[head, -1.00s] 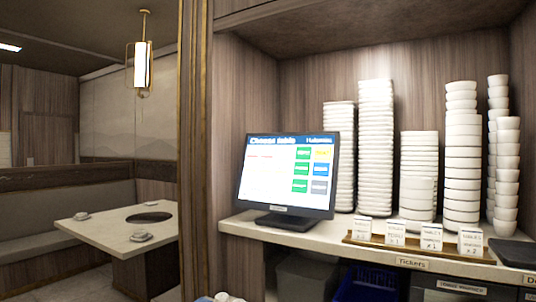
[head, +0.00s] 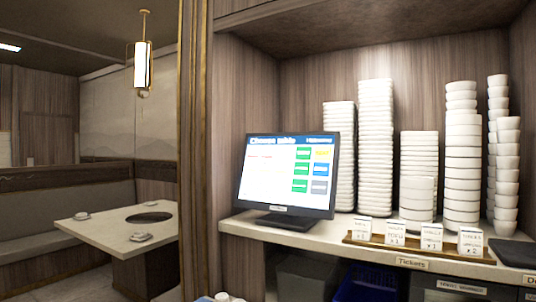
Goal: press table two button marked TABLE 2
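A black-framed touch screen (head: 285,175) stands on the shelf, tilted slightly back. Its page has a blue header that seems to read "Choose table". On its right side are small coloured buttons in two columns: green ones (head: 301,169) on the left, and a yellow one (head: 322,154), a blue one (head: 320,170) and a grey one (head: 319,187) on the right. The button labels are too small to read, so I cannot tell which is marked TABLE 2. Neither of my grippers is in view.
Stacks of white dishes (head: 375,150) and bowls (head: 462,155) stand right of the screen. A wooden ticket rail (head: 400,249) with several white cards lies along the shelf front. A wooden post (head: 193,150) rises left of the screen. A dining table (head: 105,222) is further left.

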